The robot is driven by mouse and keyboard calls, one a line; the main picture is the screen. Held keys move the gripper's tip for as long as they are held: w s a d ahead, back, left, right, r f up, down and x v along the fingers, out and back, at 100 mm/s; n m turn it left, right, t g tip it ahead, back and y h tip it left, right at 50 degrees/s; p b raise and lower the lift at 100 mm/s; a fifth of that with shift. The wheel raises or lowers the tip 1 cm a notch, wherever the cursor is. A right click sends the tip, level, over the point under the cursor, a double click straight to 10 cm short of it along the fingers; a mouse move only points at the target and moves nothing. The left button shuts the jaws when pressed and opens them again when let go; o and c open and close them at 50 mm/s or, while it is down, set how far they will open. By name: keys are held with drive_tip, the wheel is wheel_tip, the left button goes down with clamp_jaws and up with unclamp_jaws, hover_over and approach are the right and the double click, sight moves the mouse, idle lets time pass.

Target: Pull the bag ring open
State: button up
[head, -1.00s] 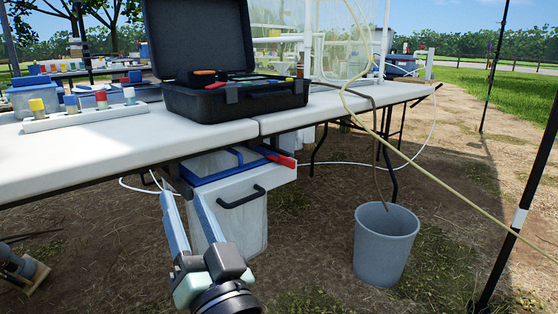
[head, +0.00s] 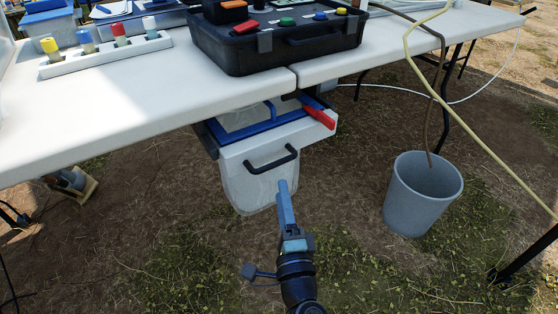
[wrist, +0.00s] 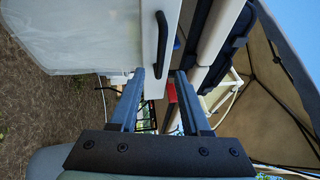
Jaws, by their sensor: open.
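Under the table hangs a white front panel (head: 310,135) with a black bar handle (head: 270,160); I take this as the bag ring's front. A blue frame (head: 255,128) lies behind its top edge, and a translucent bag or bin (head: 240,190) hangs below. A red grip (head: 319,117) sticks out at the right. My gripper (head: 283,183) is below and in front of the handle, apart from it. In the wrist view, my gripper (wrist: 158,75) has its two fingers apart and empty, with the black handle (wrist: 162,40) beyond the tips and the red grip (wrist: 171,91) between them.
The white table (head: 150,100) is above, bearing a black case (head: 280,45) and a vial rack (head: 105,53). A grey bucket (head: 423,190) with a brown hose stands to the right. A yellow hose (head: 455,120) crosses there. Ground before the panel is clear.

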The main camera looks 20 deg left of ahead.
sight(276, 164)
drive_tip(key=b+x, duration=0.1)
drive_tip(key=x, duration=0.8)
clamp_jaws()
idle(1.3)
